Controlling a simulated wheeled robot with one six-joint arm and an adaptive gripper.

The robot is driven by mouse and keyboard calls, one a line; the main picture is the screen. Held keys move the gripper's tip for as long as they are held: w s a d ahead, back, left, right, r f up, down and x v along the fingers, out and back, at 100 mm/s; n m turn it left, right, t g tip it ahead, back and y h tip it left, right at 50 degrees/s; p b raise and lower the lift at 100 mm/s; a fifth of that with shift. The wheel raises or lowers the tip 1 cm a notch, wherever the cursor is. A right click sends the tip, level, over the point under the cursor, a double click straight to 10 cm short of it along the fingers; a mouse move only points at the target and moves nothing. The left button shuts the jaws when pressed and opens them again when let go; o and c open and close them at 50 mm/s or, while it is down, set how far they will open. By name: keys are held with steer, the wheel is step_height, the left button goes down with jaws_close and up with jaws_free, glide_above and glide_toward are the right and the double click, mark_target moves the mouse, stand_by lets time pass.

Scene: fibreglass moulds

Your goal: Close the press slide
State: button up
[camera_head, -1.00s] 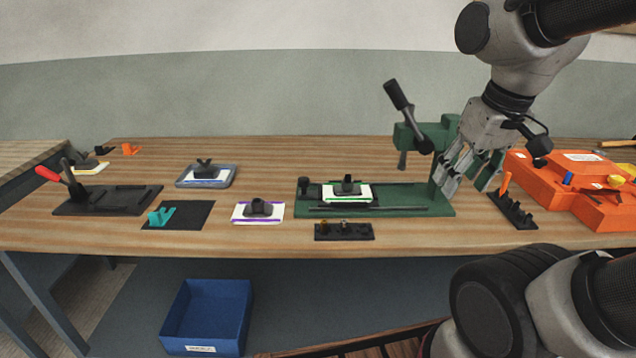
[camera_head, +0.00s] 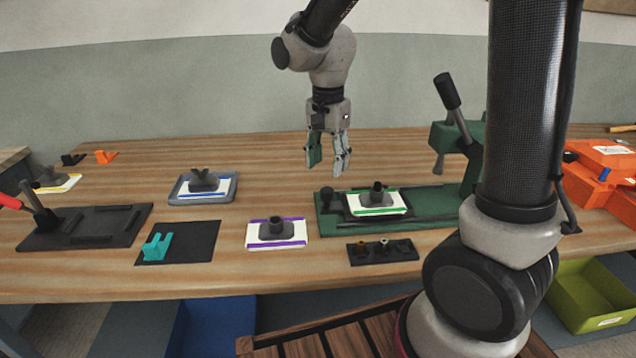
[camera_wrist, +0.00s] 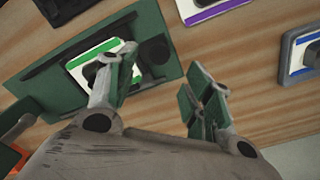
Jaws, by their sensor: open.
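The green press (camera_head: 465,150) stands on the wooden bench right of centre, with a black-handled lever tilted up at its column. Its slide (camera_head: 377,213) sits on the green base (camera_head: 335,222), left of the column and out from under the press head. A white mould with green stripes (camera_head: 366,208) and a dark fitting lies on the slide. A dark round knob (camera_head: 327,195) stands at the slide's left end; it also shows in the wrist view (camera_wrist: 154,50). My gripper (camera_head: 328,172) is open and empty, above and behind the knob, apart from it.
A purple-striped mould (camera_head: 277,244), a blue-edged mould on a grey tray (camera_head: 203,186) and a black mat with a teal piece (camera_head: 158,245) lie to the left. A dark rack (camera_head: 383,250) sits in front of the press. Orange cases (camera_head: 600,165) stand at right.

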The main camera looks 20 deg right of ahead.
mark_target(327, 189)
steer(key=shift+m, duration=0.4)
steer(key=shift+f, duration=0.2)
step_height(327, 189, down, 7)
steer(key=shift+f, duration=0.2)
jaws_close()
